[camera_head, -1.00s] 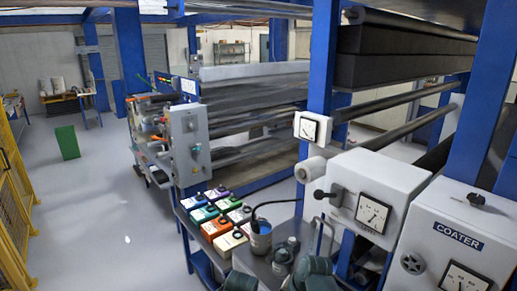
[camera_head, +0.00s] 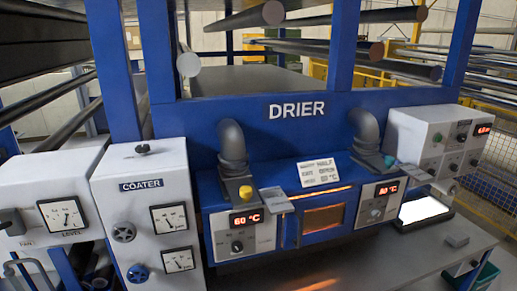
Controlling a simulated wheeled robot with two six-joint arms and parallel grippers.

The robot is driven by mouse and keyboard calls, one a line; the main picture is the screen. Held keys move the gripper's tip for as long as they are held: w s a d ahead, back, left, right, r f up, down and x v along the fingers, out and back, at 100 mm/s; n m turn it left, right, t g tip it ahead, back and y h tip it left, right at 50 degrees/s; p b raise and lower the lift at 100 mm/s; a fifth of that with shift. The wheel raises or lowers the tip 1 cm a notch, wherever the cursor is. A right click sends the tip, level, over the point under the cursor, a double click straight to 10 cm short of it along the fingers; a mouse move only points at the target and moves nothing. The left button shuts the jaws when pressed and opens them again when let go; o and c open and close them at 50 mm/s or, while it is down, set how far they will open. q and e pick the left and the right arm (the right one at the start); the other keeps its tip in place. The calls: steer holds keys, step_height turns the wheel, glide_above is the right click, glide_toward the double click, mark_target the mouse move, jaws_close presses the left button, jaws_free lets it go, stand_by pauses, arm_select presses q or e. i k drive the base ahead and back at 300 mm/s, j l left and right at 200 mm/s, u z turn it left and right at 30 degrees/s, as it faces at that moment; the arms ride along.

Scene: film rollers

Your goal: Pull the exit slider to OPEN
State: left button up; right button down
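The blue drier (camera_head: 298,108) stands in the middle of the view. Two grey bent pipes rise from its front, a left one (camera_head: 232,145) and a right one (camera_head: 364,130). A yellow knob (camera_head: 245,192) sits at the foot of the left pipe, and a small teal knob (camera_head: 389,160) at the foot of the right one. A flat grey plate lies beside each pipe. I cannot read any slider label, so I cannot tell which part is the exit slider or its setting. Neither of my grippers is in view.
A white card (camera_head: 319,172) with settings stands above the glowing drier window (camera_head: 323,218). The coater panel (camera_head: 143,200) with gauges is at left. A white control box (camera_head: 437,140) is at right, above a bright tablet (camera_head: 424,210). A grey bench (camera_head: 400,258) runs along the front.

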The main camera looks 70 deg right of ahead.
mark_target(386, 166)
steer(key=z, duration=3.2)
